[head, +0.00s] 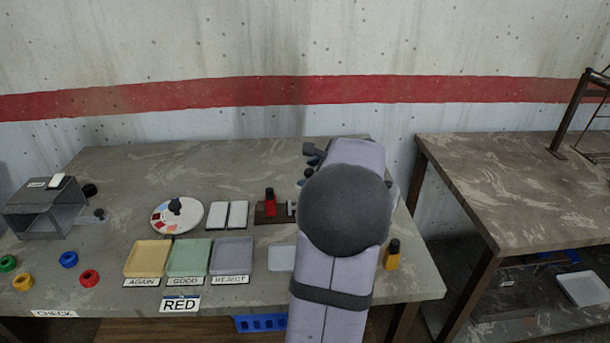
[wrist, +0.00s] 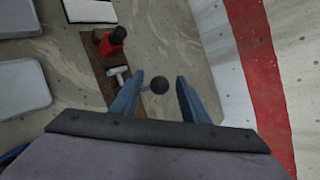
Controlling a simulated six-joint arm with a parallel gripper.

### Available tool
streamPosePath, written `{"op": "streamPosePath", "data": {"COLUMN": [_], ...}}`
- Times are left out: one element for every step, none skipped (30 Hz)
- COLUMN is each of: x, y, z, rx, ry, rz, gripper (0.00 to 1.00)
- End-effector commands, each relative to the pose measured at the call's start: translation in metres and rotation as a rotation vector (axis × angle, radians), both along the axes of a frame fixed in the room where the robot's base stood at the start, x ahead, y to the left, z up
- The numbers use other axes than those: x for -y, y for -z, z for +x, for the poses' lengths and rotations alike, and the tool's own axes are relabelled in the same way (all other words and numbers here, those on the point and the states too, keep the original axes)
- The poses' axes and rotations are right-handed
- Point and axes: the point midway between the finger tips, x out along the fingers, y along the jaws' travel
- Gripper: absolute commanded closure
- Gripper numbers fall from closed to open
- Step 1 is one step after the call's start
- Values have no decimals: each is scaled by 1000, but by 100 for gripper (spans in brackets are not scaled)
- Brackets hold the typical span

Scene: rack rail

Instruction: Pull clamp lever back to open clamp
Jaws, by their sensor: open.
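A clamp with a red body (wrist: 112,40) and a black top stands on a narrow brown base (wrist: 95,60) in the wrist view. A silver T-shaped piece (wrist: 119,74) lies on the base beside it. A black ball knob (wrist: 158,84), apparently the end of the clamp lever, shows between the blue-grey fingers of my gripper (wrist: 160,76). The fingers are open with a gap on both sides of the knob. In the head view the red clamp part (head: 270,199) shows left of my arm, which hides the knob.
Several trays, yellow (head: 147,258), green (head: 188,257) and grey (head: 232,255), lie left of my arm. Two white blocks (head: 228,215) and a round dial (head: 176,215) stand behind them. A yellow bottle (head: 392,256) stands right of my arm, near the table's right edge.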

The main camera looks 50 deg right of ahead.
Motion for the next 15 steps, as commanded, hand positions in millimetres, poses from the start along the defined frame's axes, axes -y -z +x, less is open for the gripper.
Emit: {"op": "streamPosePath", "data": {"x": [-1,-2,-3,-4,-5,-6,-6,-7,-7,-7,-7,-8,-8,-8,-8], "y": [-5,-7,-9,-11,-13,-14,-16,-17,-18,-18,-18,-18,-18,-18,-18], "z": [-6,-9,-12,-14,-16,-18,-19,-21,-22,-22,-23,-23,-23,-23,-23], "rx": [0,0,0,0,1,1,0,0,0,0,-1,-1,-1,-1,-1], "ry": [2,2,2,2,1,1,2,2,1,1,2,1,1,1,1], "rz": [-3,-3,-3,-3,-2,-1,-1,-1,-2,-2,-2,-2,-2,-2,-2], "gripper": [59,59,59,59,59,59,59,59,59,59,59,59,59,59,59]}}
